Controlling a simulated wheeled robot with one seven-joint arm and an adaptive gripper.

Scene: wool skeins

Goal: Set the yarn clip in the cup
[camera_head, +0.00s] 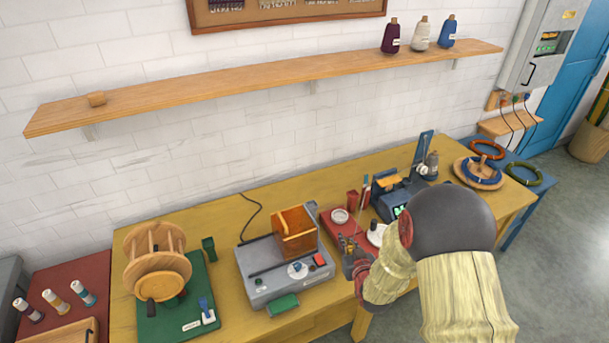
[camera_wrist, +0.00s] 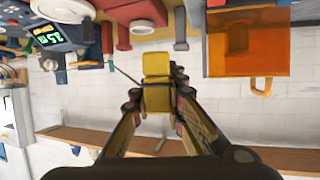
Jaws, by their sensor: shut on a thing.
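My gripper (camera_wrist: 157,95) is shut on a small yellow block-like piece, which I take for the yarn clip (camera_wrist: 157,68). In the wrist view it sits upright between the two fingertips. In the head view my gripper (camera_head: 354,264) is low in front of the red tray (camera_head: 333,232), and the clip cannot be made out there. A small red cup-like holder (camera_head: 352,199) stands at the tray's back. Red cylindrical holders also show beyond the fingers in the wrist view (camera_wrist: 123,36); which one is the cup is unclear. The clip appears apart from them.
A grey device (camera_head: 262,293) with an orange translucent box (camera_head: 295,232) stands left of the tray. A blue device with a green display (camera_head: 397,205) stands to its right, partly behind my arm. A wooden spool winder (camera_head: 155,260) is at far left. A shelf (camera_head: 270,80) runs above.

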